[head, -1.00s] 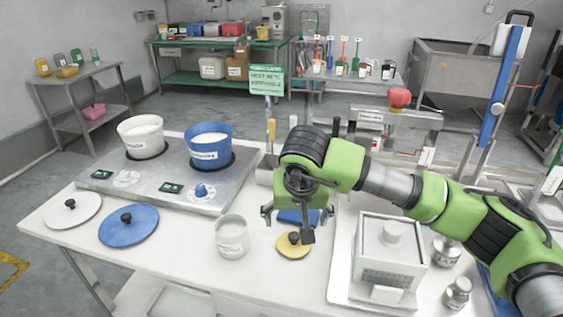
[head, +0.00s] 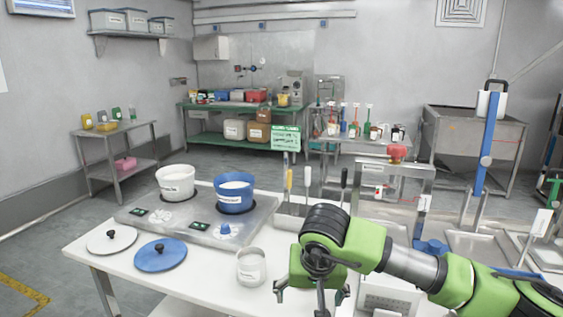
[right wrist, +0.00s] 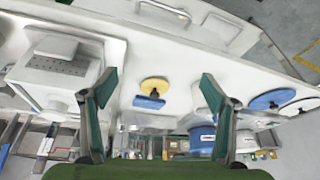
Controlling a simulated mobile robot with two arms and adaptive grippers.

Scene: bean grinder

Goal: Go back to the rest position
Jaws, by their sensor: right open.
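My right gripper (head: 312,292) is open and empty over the front of the white table (head: 205,285). In the right wrist view my right gripper (right wrist: 158,80) shows two spread green fingers. Between them, farther off, lie a yellow lid (right wrist: 155,85) with a dark knob and a blue object (right wrist: 148,102); nothing is held. In the head view my right arm hides that spot. My left gripper is in neither view.
A labelled beaker (head: 251,267) stands just left of my right gripper. A white pot (head: 175,184) and a blue pot (head: 234,194) sit on the hotplate (head: 138,219). A white lid (head: 111,241) and a blue lid (head: 160,255) lie in front. A pale box (right wrist: 62,65) stands at the wrist view's left.

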